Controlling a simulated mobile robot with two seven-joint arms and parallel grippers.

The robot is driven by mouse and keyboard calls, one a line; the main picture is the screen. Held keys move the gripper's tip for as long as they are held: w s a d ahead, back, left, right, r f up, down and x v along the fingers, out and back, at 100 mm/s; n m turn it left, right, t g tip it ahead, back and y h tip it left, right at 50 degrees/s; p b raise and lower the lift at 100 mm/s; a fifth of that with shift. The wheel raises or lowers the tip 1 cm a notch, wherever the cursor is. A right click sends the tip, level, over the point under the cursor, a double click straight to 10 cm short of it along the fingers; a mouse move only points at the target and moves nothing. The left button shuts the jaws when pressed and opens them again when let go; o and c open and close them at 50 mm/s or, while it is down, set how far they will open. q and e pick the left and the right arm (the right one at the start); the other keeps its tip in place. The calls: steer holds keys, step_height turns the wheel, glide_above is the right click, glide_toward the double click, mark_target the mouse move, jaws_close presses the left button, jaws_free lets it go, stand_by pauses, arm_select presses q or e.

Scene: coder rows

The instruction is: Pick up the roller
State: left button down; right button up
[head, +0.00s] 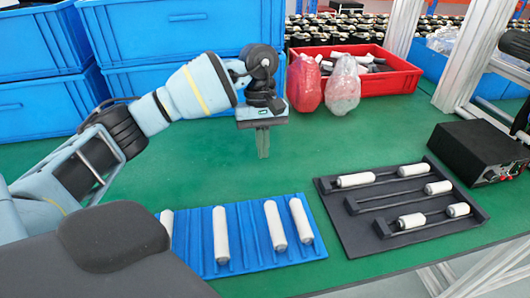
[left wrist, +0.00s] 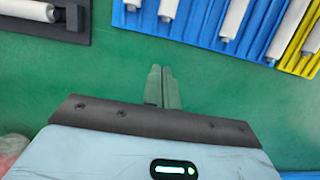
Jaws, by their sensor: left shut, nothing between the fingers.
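Several white rollers lie in the grooves of a blue tray (head: 235,219) at the front of the green table. Among them are one roller (head: 275,225) right of the middle and one (head: 301,220) near the tray's right end. My left gripper (head: 263,153) hangs above the bare green table behind the tray, fingers down, shut and empty. In the left wrist view my shut fingers (left wrist: 163,85) point toward the tray (left wrist: 198,20), with a white roller (left wrist: 234,18) lying in it. My right gripper is not in view.
A black rack (head: 349,243) with several white rollers lies right of the tray. A red bin (head: 395,82), red and clear bags, and blue crates (head: 165,30) stand behind. A black box (head: 478,152) stands at the right. Green table around my gripper is clear.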

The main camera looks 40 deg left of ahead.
mark_target(282, 248)
arm_select(q)
steer(key=x, duration=0.8)
steer(key=shift+p, duration=0.35)
steer(key=shift+s+d+r+p, duration=0.25)
steer(key=shift+s+d+p, duration=0.3)
steer(key=shift+s+d, duration=0.3)
steer(key=shift+s+d+f, duration=0.1)
steer(key=shift+s+d, duration=0.25)
steer(key=shift+d, duration=0.2)
steer(key=shift+s+d+f, duration=0.1)
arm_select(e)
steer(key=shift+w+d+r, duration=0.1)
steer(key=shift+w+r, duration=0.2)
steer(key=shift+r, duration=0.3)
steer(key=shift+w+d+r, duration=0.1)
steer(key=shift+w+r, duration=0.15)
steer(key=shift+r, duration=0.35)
